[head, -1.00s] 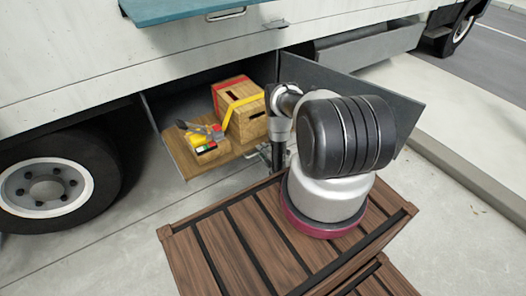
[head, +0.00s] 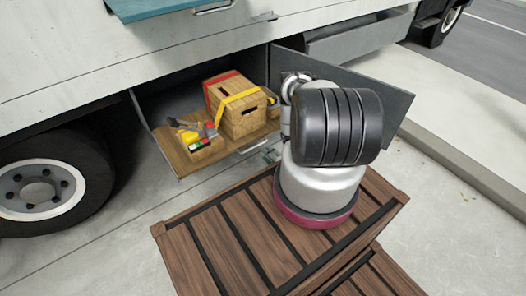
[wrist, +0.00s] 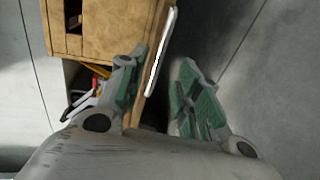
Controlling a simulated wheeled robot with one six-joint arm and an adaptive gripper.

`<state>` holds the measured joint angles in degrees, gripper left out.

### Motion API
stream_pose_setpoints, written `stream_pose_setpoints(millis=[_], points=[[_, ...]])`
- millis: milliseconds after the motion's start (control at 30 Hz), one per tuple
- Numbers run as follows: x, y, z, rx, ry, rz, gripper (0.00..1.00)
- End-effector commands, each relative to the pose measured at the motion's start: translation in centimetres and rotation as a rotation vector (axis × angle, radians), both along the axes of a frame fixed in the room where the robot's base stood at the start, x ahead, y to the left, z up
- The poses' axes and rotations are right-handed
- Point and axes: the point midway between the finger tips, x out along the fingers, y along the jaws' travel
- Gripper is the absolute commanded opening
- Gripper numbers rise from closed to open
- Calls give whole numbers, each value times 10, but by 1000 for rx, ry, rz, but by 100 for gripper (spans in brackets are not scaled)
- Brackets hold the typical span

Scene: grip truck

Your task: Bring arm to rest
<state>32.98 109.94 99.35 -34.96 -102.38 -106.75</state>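My gripper (wrist: 163,60) is open and empty in the wrist view, its two grey-green fingers spread apart. A pale bar handle (wrist: 161,52) on the front edge of the pull-out wooden tray shows beyond and between the fingertips; I cannot tell whether they touch. In the head view my arm is folded above my wooden-slatted deck, and its black joint hides much of the wrist. Only a bit of the gripper seems to show near the tray handle (head: 253,147).
The wooden tray (head: 174,154) sticks out of the truck's side compartment. It bears a wooden box (head: 241,119) with red and yellow straps and several tools (head: 190,133). An open grey door (head: 385,97) stands right of it. A truck wheel (head: 42,190) is at left.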

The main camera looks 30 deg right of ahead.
Motion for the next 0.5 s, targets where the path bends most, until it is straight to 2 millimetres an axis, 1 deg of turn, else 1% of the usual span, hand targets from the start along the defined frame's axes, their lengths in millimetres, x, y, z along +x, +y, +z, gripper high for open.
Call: stream_pose_setpoints(millis=[100,500], points=[[-6,0,2,1,-1,0,34],[-6,0,2,0,-1,1,34]])
